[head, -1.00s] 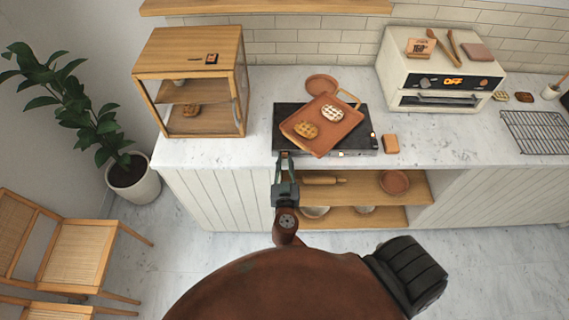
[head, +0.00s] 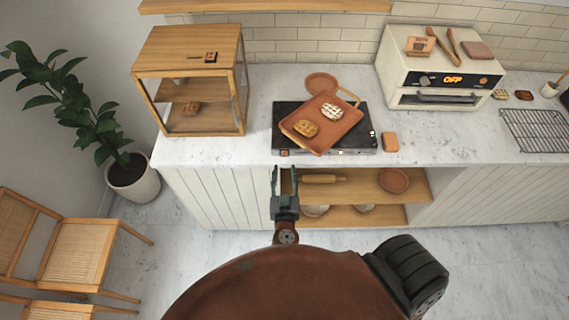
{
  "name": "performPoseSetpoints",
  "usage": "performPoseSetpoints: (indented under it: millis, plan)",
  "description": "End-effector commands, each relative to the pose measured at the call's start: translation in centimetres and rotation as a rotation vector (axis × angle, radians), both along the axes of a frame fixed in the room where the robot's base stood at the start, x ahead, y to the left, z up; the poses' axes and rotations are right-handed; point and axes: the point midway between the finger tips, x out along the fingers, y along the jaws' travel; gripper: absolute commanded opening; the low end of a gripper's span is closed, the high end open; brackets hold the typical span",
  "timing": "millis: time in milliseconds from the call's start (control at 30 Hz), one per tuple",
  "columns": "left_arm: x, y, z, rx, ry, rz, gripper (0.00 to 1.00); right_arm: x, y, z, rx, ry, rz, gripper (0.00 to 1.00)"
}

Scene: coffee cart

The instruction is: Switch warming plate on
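The warming plate (head: 284,124) is a flat dark appliance on the marble counter. Its front panel has a small orange-brown square (head: 285,153) at the left end and a small pale mark at the right corner; I cannot tell whether either is lit. A brown tray (head: 325,142) with a handle lies askew on top, holding two waffles (head: 332,112). My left gripper is not in view.
A wooden glass-fronted case (head: 190,85) stands left of the plate. A white oven (head: 440,78) showing OFF stands at the right. A small brown block (head: 390,142) sits beside the plate. An open shelf (head: 350,188) lies below.

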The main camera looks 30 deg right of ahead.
Motion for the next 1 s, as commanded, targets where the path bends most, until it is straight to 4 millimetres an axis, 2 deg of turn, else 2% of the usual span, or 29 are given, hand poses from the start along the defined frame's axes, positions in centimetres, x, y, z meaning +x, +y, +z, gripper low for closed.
performPoseSetpoints:
  millis: [33, 200, 400, 1000]
  plan:
    - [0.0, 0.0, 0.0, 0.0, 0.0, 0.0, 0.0, -1.1, 0.6, 0.1, 0.002, 0.002, -0.001, 0.35]
    - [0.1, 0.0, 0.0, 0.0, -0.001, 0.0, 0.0, -3.7, 2.2, 0.6, 0.001, 0.001, 0.0, 0.35]
    - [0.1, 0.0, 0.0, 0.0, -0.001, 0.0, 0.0, -5.3, 3.3, 0.9, 0.001, -0.001, 0.001, 0.35]
    - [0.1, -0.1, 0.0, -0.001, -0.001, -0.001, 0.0, -5.5, 3.4, 0.9, 0.0, -0.001, 0.001, 0.35]
